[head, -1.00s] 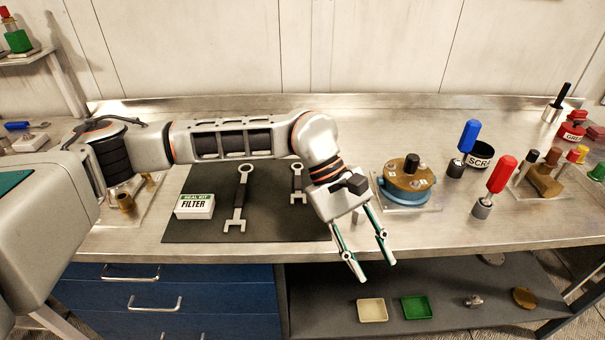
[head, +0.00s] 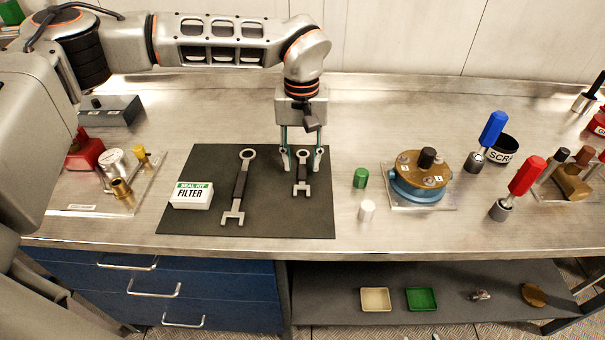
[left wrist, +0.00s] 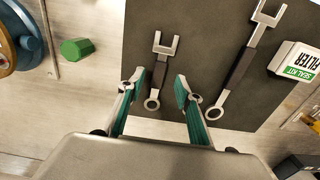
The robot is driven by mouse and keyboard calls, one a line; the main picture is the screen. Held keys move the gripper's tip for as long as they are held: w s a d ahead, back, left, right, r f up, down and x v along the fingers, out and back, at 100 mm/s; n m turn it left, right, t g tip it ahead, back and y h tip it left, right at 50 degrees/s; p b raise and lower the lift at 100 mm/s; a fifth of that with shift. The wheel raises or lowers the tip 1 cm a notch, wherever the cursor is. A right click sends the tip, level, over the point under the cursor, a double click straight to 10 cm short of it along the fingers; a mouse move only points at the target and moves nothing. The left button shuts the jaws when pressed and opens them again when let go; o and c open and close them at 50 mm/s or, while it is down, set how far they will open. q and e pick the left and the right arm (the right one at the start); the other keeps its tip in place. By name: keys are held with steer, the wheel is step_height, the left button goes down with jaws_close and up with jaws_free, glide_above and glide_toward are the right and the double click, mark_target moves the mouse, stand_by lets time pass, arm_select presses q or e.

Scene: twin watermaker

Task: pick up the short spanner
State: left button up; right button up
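The short spanner (head: 302,173) lies on the dark mat (head: 275,217), its ring end toward the back and its open jaw toward the front. It has a dark handle and also shows in the left wrist view (left wrist: 158,75). My left gripper (head: 301,168) is open over the ring end, with one finger on each side. In the left wrist view my left gripper (left wrist: 161,84) is empty, its fingertips apart from the spanner's sides. Whether it is above the mat or touching it I cannot tell. My right gripper is not in view.
A longer spanner (head: 239,188) lies left of the short one, with a white filter box (head: 192,195) beyond it. Right of the mat stand a green cap (head: 360,178), a white cap (head: 367,210) and a blue-and-brown round housing (head: 420,178). The mat's front is clear.

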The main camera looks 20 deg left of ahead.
mark_target(302, 173)
arm_select(q)
steer(key=shift+f, duration=1.5)
jaws_close()
steer(key=shift+r, duration=0.1)
step_height(302, 173, up, 20)
steer(key=shift+p, duration=0.45)
